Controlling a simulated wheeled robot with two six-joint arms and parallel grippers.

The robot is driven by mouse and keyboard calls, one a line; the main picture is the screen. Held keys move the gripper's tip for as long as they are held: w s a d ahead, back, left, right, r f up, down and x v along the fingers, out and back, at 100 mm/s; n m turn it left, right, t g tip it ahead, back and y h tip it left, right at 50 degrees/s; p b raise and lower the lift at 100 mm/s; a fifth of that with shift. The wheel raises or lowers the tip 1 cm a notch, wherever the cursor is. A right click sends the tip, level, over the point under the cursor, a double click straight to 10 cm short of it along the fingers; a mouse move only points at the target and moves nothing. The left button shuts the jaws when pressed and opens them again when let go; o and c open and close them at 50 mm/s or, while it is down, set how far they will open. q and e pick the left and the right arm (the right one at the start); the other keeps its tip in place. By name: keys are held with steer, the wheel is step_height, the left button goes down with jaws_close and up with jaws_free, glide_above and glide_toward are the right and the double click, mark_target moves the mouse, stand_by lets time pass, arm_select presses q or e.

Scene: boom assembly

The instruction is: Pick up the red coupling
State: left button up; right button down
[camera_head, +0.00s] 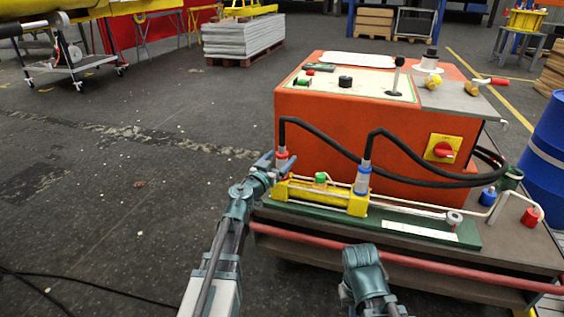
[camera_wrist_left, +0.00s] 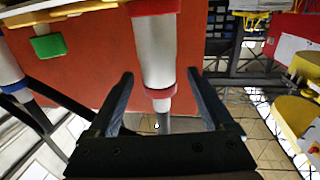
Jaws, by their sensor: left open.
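The red coupling (camera_head: 282,155) stands upright at the end of a black hose, above the left end of a yellow cylinder (camera_head: 320,194). In the left wrist view the coupling (camera_wrist_left: 159,50) is a pale, light-grey body with red rings. My left gripper (camera_head: 272,170) is at the coupling in the head view. In the left wrist view its two fingers (camera_wrist_left: 161,78) are spread, with the coupling showing between them; no contact is visible. My right gripper (camera_head: 362,262) is low in front of the bench, and its fingers do not show clearly.
A blue-ringed coupling (camera_head: 363,176) with its own hose stands to the right. Behind is an orange power unit (camera_head: 340,130) with a red knob (camera_head: 443,150). A red rail (camera_head: 400,262) runs along the bench front. The floor to the left is mostly clear.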

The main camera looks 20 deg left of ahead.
mark_target(286, 153)
arm_select(q)
steer(key=w, duration=0.2)
steer(key=w+d, duration=0.1)
steer(key=w, duration=0.1)
steer(key=shift+w+f, duration=0.1)
steer(key=shift+w, duration=0.1)
jaws_close()
steer(key=shift+s, duration=0.1)
